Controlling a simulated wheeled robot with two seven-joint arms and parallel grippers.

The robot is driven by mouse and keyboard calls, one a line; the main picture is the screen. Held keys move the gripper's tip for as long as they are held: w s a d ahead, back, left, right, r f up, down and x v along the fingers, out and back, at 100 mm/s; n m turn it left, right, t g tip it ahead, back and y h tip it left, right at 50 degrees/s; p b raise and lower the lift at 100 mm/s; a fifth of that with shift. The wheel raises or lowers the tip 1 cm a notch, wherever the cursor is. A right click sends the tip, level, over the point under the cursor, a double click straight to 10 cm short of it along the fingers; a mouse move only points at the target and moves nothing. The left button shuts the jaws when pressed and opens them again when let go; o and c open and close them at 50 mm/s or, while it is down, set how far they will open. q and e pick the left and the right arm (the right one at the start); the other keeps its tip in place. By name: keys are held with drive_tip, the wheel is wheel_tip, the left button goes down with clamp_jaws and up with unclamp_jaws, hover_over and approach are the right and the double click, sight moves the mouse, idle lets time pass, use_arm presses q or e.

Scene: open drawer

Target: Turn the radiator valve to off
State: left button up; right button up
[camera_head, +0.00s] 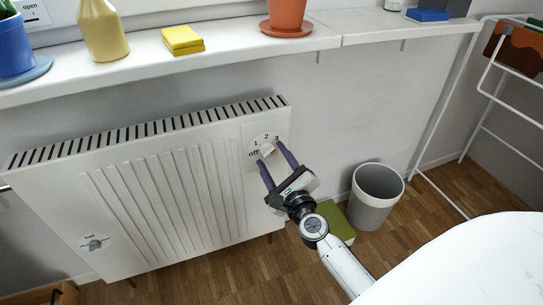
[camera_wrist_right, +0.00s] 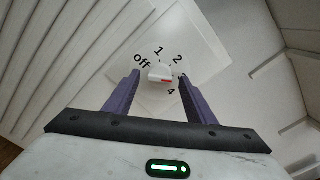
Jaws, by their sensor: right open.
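The radiator valve is a small white knob (camera_head: 268,150) on a white dial plate (camera_head: 255,131) at the radiator's upper right. In the right wrist view the knob (camera_wrist_right: 158,71) has a red mark at its lower right, on the side of the 4 and away from "off". In the right wrist view a small gap shows beside the knob. My left gripper is out of view.
The white radiator (camera_head: 160,195) stands under a sill (camera_head: 365,24) with a yellow vase (camera_head: 102,32), yellow sponge (camera_head: 183,40) and terracotta pot (camera_head: 286,14). A grey bin (camera_head: 375,197) and green box (camera_head: 338,222) stand on the floor. A white drying rack (camera_head: 447,95) is at the right.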

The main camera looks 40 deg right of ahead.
drive_tip(key=shift+w+d, duration=0.15)
drive_tip(key=shift+w, duration=0.55)
drive_tip(key=c, duration=1)
drive_tip(key=shift+c, duration=0.2)
drive_tip(key=shift+n, duration=0.3)
